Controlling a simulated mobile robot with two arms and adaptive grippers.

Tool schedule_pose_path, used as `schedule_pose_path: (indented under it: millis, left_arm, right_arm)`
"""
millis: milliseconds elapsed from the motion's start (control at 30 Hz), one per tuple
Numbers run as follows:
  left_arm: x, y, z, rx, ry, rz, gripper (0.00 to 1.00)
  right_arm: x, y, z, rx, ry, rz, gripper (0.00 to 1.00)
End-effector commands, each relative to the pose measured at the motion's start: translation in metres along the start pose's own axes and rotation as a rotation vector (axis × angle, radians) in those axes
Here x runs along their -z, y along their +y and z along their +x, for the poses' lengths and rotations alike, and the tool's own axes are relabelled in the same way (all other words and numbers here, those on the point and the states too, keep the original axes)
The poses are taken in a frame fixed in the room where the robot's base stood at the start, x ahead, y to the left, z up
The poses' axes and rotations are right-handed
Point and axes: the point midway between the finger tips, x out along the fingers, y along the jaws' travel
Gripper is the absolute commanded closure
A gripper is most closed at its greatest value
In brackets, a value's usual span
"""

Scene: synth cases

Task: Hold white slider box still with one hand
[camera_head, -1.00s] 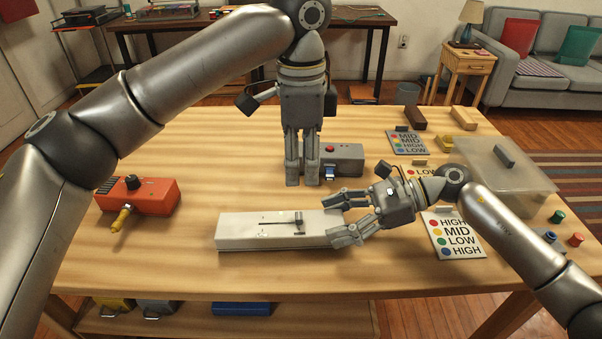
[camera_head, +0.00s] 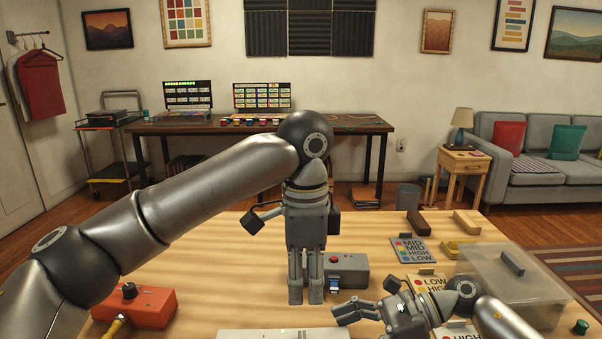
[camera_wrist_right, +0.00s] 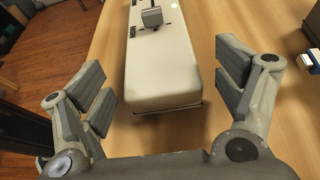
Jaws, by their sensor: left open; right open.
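The white slider box (camera_head: 285,334) shows only as a strip at the bottom edge of the head view. In the right wrist view the white slider box (camera_wrist_right: 160,62) lies on the table between the open fingers, with its grey slider knob at the top. My right gripper (camera_head: 350,318) is open at the box's right end; in the wrist view (camera_wrist_right: 165,85) both fingers stand apart from its sides. My left gripper (camera_head: 306,300) points down beside the grey box, behind the white box. Its fingers look close together, but it is open and holds nothing visible.
A grey box (camera_head: 345,268) with a blue switch stands right beside my left gripper. An orange box (camera_head: 140,306) with a black knob is at the left. Label cards (camera_head: 411,250), wooden blocks and a clear lidded bin (camera_head: 515,285) fill the table's right side.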

Motion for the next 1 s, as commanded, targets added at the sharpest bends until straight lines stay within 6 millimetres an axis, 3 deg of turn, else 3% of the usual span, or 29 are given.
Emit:
schedule_pose_path:
  millis: [500, 700, 1000]
  left_arm:
    - [0.000, 0.000, 0.000, 0.000, 0.000, 0.000, 0.59]
    - [0.000, 0.000, 0.000, 0.000, 0.000, 0.000, 0.59]
    - [0.000, 0.000, 0.000, 0.000, 0.000, 0.000, 0.59]
  right_arm:
    - [0.001, -0.001, -0.098, 0.002, 0.001, 0.001, 0.13]
    - [0.000, 0.000, -0.114, 0.001, 0.000, 0.001, 0.13]
    - [0.000, 0.000, -0.115, 0.000, 0.000, 0.001, 0.13]
